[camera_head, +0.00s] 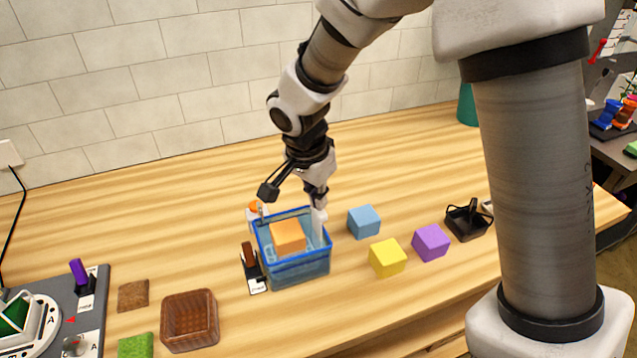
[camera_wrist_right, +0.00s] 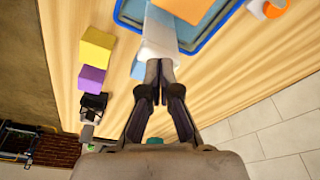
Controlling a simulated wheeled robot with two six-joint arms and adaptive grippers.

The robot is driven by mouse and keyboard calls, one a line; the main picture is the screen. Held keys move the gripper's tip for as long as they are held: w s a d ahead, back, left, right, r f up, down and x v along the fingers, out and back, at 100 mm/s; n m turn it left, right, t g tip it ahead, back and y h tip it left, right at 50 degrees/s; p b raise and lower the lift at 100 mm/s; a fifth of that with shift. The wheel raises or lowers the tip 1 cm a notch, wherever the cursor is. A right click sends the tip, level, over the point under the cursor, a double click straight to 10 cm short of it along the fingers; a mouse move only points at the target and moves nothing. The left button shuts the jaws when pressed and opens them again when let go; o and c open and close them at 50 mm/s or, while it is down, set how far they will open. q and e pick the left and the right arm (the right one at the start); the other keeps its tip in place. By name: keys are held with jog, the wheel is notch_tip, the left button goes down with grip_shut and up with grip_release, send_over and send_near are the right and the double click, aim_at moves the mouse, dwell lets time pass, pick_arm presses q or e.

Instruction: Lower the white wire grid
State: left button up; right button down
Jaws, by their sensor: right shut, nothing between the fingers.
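A clear blue basin (camera_head: 301,272) with a darker blue rim stands on the wooden counter; part of it also shows at the top of the wrist view (camera_wrist_right: 131,17). An orange cube (camera_head: 288,236) sits within its rim. A white upright piece (camera_head: 319,222) stands at the basin's right side, probably part of the white wire grid; the grid's wires are not clearly seen. My right gripper (camera_head: 317,198) is shut and empty, directly above this white piece. In the wrist view, the closed fingertips (camera_wrist_right: 159,66) are at the white piece (camera_wrist_right: 158,42); contact cannot be told.
Blue (camera_head: 364,222), yellow (camera_head: 387,258) and purple (camera_head: 431,243) cubes stand right of the basin. A small black holder (camera_head: 468,222) is farther right. A brown basket (camera_head: 190,320) and a grey device (camera_head: 92,305) are at left.

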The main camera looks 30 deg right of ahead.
notch_tip(320, 180, up, 5)
jog(key=p, duration=0.3)
jog(key=shift+p, duration=0.35)
jog(key=shift+f, duration=0.1)
